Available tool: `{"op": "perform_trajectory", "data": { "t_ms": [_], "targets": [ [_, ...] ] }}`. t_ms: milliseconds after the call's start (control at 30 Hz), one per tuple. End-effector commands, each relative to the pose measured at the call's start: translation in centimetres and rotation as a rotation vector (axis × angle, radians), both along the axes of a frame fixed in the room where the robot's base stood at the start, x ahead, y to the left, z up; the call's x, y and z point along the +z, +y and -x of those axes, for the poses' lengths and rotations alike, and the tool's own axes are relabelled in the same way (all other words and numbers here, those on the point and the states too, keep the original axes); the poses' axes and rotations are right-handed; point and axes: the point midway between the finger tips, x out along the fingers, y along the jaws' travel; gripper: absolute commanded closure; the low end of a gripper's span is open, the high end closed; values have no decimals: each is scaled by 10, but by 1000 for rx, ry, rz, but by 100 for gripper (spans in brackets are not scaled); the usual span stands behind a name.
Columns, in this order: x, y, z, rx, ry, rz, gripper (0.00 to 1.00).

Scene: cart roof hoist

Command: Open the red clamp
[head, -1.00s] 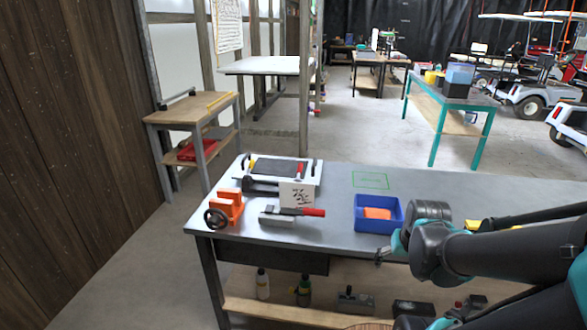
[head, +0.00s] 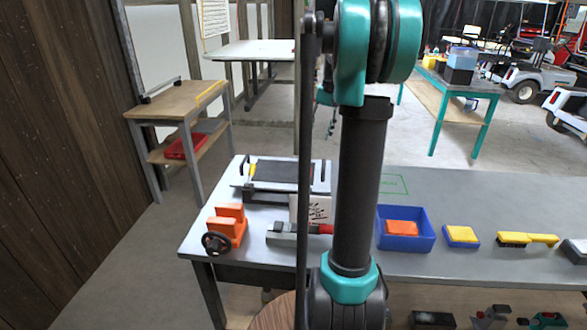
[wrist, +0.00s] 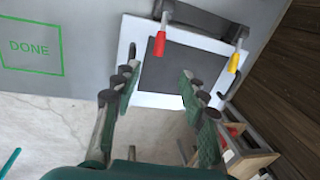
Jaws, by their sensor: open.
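The red clamp (wrist: 161,39) shows in the wrist view as a red-tipped handle on a metal arm, at the top edge of a white board with a dark panel (wrist: 168,68). A yellow-tipped clamp (wrist: 235,61) is to its right. My gripper (wrist: 158,74) is open and empty, its fingers spread over the board and apart from both handles. In the head view the board (head: 326,172) and yellow tip (head: 252,171) show at the bench's left end. My upright arm covers part of that area, and I cannot make out the red clamp there. My gripper is not visible there.
An orange vise (head: 228,225), a grey block (head: 282,233) and a white card (head: 318,208) stand near the board. A blue bin (head: 427,236) holds an orange item. A green DONE square (wrist: 30,47) marks clear bench surface beside the board.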

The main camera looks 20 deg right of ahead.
Motion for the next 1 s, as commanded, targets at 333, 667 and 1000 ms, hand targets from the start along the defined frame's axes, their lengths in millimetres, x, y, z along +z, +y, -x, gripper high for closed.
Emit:
{"op": "perform_trajectory", "data": {
  "t_ms": [333, 667, 1000],
  "targets": [
    [-57, 11, -3, 2, -1, 0, 57],
    [-121, 23, -8, 3, -1, 1, 57],
    [-163, 30, -10, 2, -1, 0, 57]
  ]
}}
